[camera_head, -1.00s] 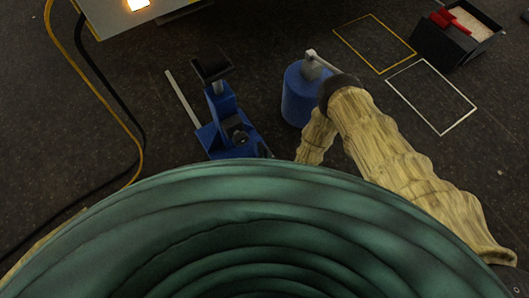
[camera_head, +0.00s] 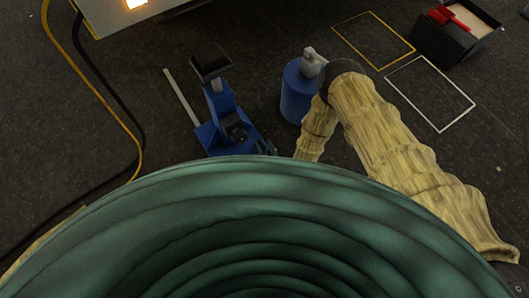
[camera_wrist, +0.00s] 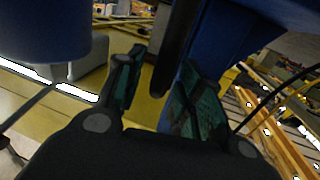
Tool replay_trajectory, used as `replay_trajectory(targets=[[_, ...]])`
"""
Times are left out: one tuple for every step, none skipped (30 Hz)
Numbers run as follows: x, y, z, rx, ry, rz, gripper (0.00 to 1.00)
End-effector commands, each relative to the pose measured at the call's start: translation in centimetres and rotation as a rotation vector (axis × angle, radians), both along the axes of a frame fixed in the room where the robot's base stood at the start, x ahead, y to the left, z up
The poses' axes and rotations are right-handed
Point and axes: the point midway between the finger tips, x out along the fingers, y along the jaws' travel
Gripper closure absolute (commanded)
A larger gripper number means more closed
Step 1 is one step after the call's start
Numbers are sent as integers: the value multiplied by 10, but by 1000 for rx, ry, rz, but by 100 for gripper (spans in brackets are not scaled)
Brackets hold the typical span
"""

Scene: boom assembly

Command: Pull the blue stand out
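The blue stand (camera_head: 222,105) is upright on the dark floor, left of centre in the head view. It has a black padded top, a blue column and a wide blue base. In the wrist view a blue column (camera_wrist: 222,45) rises close behind my gripper (camera_wrist: 158,88). The gripper's two green-padded fingers are apart. A dark rod (camera_wrist: 176,50) shows between or just beyond them; I cannot tell whether they touch it. In the head view my green sleeve hides most of the gripper; a small dark part shows beside the stand's base.
A blue cylinder (camera_head: 297,95) with a grey top stands right of the stand, close to my beige-sleeved arm. A black box (camera_head: 452,35) with a red item is at the upper right. A yellow cable (camera_head: 100,97) and black cable run at the left.

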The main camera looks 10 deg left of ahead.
Motion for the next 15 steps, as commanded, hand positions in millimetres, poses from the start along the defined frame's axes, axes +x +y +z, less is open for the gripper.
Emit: replay_trajectory(targets=[[1, 0, 10, 1, -1, 0, 63], [0, 0, 14, 1, -1, 0, 63], [1, 0, 21, 1, -1, 0, 63], [1, 0, 25, 1, -1, 0, 63], [0, 0, 30, 0, 0, 0, 63], [0, 0, 35, 1, 1, 0, 63], [0, 0, 40, 1, 1, 0, 63], [0, 0, 43, 1, 1, 0, 63], [0, 0, 48, 1, 1, 0, 63], [0, 0, 51, 2, 1, 0, 63], [0, 0, 54, 2, 0, 0, 63], [0, 0, 58, 2, -1, 0, 63], [0, 0, 60, 1, 0, 0, 63], [0, 0, 62, 2, 0, 0, 63], [-1, 0, 63, 2, 1, 0, 63]])
